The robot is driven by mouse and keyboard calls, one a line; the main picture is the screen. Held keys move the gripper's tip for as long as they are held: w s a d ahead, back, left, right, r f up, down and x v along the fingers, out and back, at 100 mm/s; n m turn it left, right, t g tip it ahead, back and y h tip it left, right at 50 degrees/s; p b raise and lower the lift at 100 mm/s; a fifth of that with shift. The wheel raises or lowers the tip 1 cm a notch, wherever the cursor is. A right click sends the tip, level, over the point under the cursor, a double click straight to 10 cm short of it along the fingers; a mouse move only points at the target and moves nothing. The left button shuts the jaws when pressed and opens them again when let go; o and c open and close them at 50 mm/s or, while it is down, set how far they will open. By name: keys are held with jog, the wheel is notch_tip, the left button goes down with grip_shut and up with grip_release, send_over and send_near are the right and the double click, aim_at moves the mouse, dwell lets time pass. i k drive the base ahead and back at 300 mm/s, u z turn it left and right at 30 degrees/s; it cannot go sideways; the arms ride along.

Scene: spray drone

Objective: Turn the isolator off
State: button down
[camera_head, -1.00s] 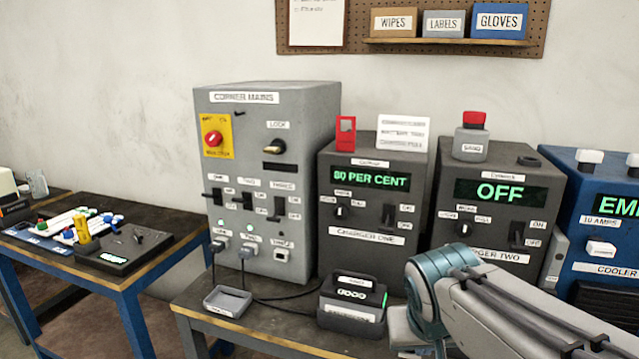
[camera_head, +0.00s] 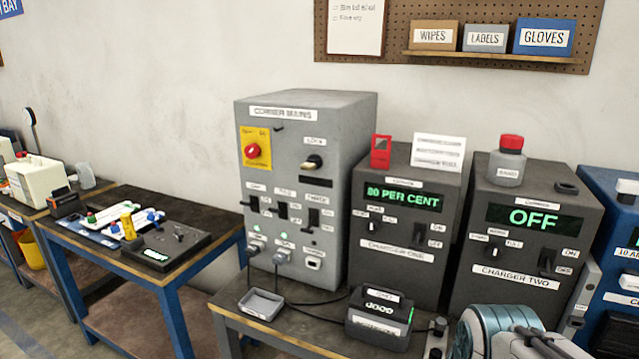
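The isolator is a red rotary knob (camera_head: 252,151) on a yellow plate, high on the left of the front of the grey CORNER MAINS box (camera_head: 331,118). The lettering on the plate is too small to read, so I cannot tell the knob's setting. To its right is a LOCK fitting (camera_head: 313,162). Below are three black switches, including the leftmost switch (camera_head: 253,203), and small green lights. Part of my arm shows at the bottom right, well apart from the box. My gripper is out of view.
CHARGER ONE (camera_head: 398,258) reads 80 PER CENT; CHARGER TWO (camera_head: 516,283) reads OFF. A battery pack (camera_head: 380,320) and a grey tray (camera_head: 262,303) lie before the mains box, with black cables beside them. A blue-framed table (camera_head: 200,262) stands left.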

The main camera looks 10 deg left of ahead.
aim_at(252, 150)
jog(key=u, duration=0.25)
jog(key=k, duration=0.45)
jog(key=u, duration=1.45)
jog(key=i, duration=0.8)
jog(key=z, duration=0.75)
jog(key=i, duration=0.8)
jog(key=z, duration=0.8)
